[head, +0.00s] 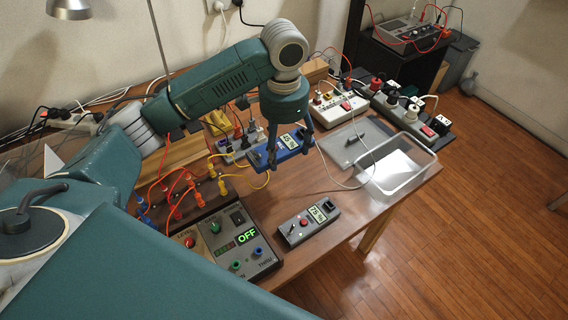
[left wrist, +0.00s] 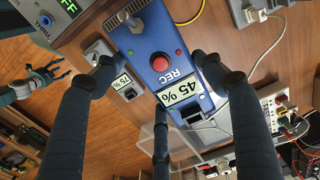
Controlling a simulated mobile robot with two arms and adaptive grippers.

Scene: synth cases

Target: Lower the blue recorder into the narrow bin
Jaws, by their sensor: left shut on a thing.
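The blue recorder (head: 264,159) is in my left gripper (head: 291,158), whose dark fingers close around its sides. In the left wrist view, the blue recorder (left wrist: 150,40) shows a red REC button and a 45 % label, with the fingers (left wrist: 160,85) on both sides. It looks raised above the table. My right gripper (left wrist: 50,78) shows small at the left of the wrist view, fingers spread and empty.
A grey recorder marked 75 % (head: 296,236) lies at the table's front edge. A control box reading OFF (head: 240,238) and coloured plug leads are left of it. A flat grey panel (head: 360,135) lies beside the bin. Power strips (head: 340,106) and a loose cable are behind.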

